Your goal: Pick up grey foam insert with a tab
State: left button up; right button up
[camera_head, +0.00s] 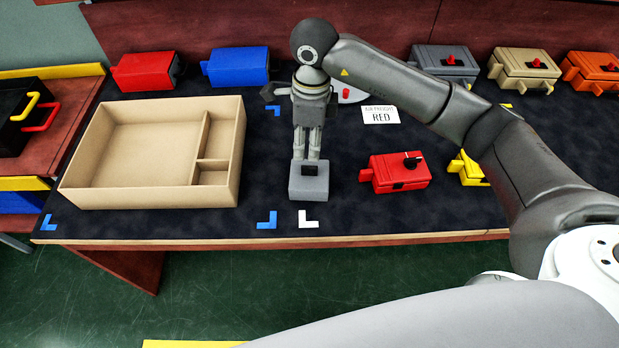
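A small grey block (309,188), which looks like the grey foam insert, is near the front of the dark table mat, with a dark patch on it. My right gripper (307,158) points straight down over it, and its fingertips meet the top of the block. The fingers are close together with a narrow gap. Whether they grip a tab, and whether the block rests on the mat, I cannot tell. The tab itself is not clearly visible. My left gripper is not in view.
An open tan box (150,199) with compartments stands left of the block. A red box (399,180) and a yellow one (468,168) lie to the right. Several coloured boxes line the back. A white corner mark (308,221) lies in front.

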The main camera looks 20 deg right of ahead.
send_over(310, 167)
jog(key=shift+h, duration=0.3)
jog(key=f, duration=0.3)
jog(key=f+p, duration=0.1)
jog(key=shift+s+d+f, duration=0.2)
jog(key=shift+s+f, duration=0.15)
jog(key=shift+s, duration=0.05)
jog(key=shift+w+a+f+p, duration=0.15)
jog(key=shift+f+p, duration=0.1)
jog(key=shift+f, duration=0.7)
jog(key=shift+w+f+p, duration=0.1)
jog(key=shift+f+p, duration=0.15)
jog(key=shift+f, duration=0.75)
jog(key=shift+w+a+f+p, duration=0.15)
jog(key=shift+f+p, duration=0.1)
jog(key=shift+f, duration=0.7)
grip_shut()
